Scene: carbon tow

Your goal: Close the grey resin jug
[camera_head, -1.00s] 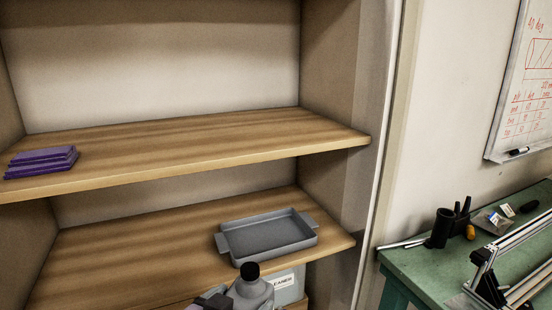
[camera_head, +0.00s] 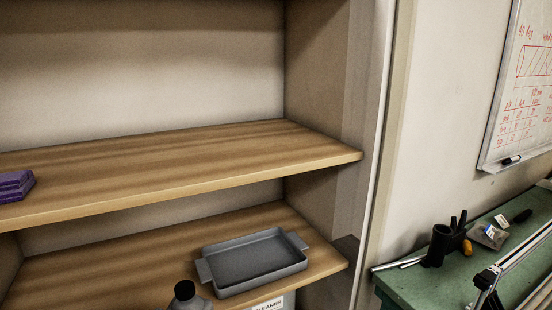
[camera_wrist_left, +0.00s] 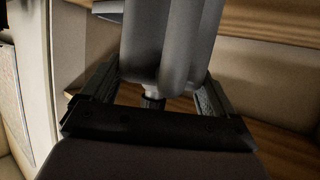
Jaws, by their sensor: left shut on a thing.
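The grey resin jug (camera_head: 189,304) shows at the bottom edge of the head view, with a black cap (camera_head: 184,289) on its top. Whether the cap is tight cannot be told. Most of the jug's body is below the picture. In the left wrist view the grey jug (camera_wrist_left: 165,40) fills the upper middle, with a pale neck and a dark ribbed part below it. My left gripper (camera_wrist_left: 160,82) is shut on the jug, one finger at each side. Neither gripper shows in the head view, and my right gripper is not in view.
A grey tray (camera_head: 204,271) stands on the lower wooden shelf (camera_head: 120,275), behind and right of the jug. A partly hidden box labelled cleaner (camera_head: 268,304) is below it. Purple packs (camera_head: 15,185) lie on the upper shelf (camera_head: 170,170). A green workbench (camera_head: 410,285) with tools is at right.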

